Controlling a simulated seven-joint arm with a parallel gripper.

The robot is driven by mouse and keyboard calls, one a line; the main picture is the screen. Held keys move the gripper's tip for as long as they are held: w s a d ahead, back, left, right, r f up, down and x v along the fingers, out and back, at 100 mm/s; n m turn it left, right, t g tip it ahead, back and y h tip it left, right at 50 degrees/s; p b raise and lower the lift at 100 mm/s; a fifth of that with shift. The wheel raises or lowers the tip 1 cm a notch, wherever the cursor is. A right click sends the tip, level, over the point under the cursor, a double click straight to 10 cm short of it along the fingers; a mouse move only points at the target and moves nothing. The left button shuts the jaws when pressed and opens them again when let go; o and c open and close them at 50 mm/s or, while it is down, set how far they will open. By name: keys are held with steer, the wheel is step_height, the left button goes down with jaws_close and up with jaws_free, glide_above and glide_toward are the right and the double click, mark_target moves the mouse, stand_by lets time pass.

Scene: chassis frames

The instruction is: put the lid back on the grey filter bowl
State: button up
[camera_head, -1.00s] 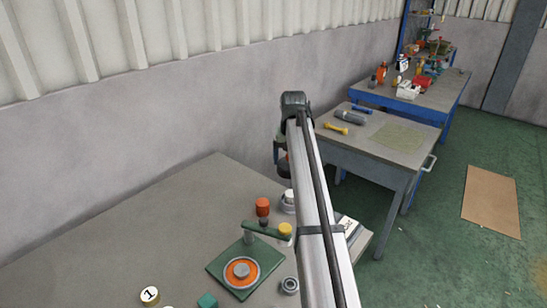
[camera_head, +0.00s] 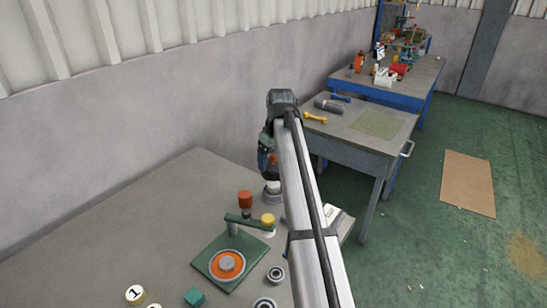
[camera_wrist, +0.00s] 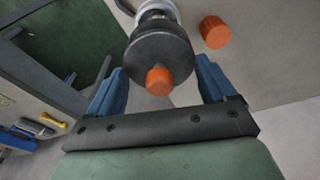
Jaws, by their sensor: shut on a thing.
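My gripper (camera_head: 266,160) is over the far right part of the near bench, partly hidden by my arm. In the wrist view its blue fingers (camera_wrist: 160,88) are on either side of a dark round lid (camera_wrist: 158,48) with an orange knob (camera_wrist: 158,81), and it holds this lid. The grey filter bowl (camera_head: 272,195), with a pale upper part, stands on the bench just below the gripper. In the wrist view a pale rim (camera_wrist: 158,10) shows beyond the lid. The lid hides most of the bowl there, so I cannot tell whether they touch.
An orange-capped piece (camera_head: 245,198) stands close left of the bowl; its cap also shows in the wrist view (camera_wrist: 215,32). A green fixture (camera_head: 205,262) with an arm and a yellow-topped piece (camera_head: 268,219) are nearer. Metal rings lie at the front. The bench's left part is clear.

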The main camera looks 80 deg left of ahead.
steer(key=shift+f, duration=3.05)
steer(key=shift+f, duration=0.2)
steer(key=o, duration=0.9)
steer(key=shift+r, duration=0.2)
steer(key=shift+r, duration=3.3)
steer(key=shift+c, duration=0.3)
jaws_close()
